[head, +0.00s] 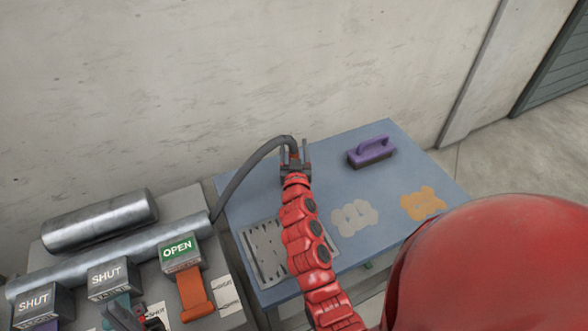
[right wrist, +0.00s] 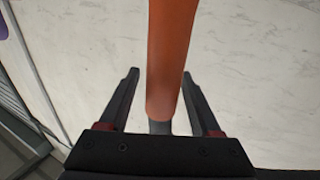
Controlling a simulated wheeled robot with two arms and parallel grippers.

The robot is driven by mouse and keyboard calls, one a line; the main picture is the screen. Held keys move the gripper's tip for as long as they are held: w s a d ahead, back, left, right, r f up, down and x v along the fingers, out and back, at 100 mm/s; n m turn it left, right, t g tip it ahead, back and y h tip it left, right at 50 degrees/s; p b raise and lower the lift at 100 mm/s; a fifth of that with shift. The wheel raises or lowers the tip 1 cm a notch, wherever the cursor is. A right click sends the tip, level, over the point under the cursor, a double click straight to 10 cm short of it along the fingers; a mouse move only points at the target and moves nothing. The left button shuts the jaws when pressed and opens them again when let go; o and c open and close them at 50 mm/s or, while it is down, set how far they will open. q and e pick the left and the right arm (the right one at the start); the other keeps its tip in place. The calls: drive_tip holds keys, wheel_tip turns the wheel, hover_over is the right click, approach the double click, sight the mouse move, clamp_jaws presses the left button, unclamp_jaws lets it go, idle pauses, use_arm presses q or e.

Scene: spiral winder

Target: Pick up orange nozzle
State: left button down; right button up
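The orange nozzle (right wrist: 170,60) shows in the right wrist view as a smooth orange tube with a short grey end. It lies between the fingers of my right gripper (right wrist: 161,73). The fingers are apart, with a visible gap on the left side; the right fingertip is close to the tube, contact unclear. In the head view my right gripper (head: 294,152) is at the end of a dark hose (head: 245,172), above the blue table; the orange part is hidden there. My left gripper (head: 124,317) is low at the lower left, by the valve handles, partly cut off; its opening is unclear.
A blue table (head: 325,160) holds a purple brush (head: 371,152), a perforated plate (head: 262,255), a pale patch (head: 354,218) and an orange patch (head: 423,204). A valve bench with a grey pipe (head: 115,252), SHUT and OPEN boxes and an orange handle (head: 194,293) stands left.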

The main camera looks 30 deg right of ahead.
drive_tip(key=shift+a, duration=0.1)
drive_tip(key=shift+c, duration=1.1)
drive_tip(key=shift+w+f, duration=0.2)
drive_tip(key=c, duration=0.5)
drive_tip(key=shift+s+r, duration=0.1)
clamp_jaws()
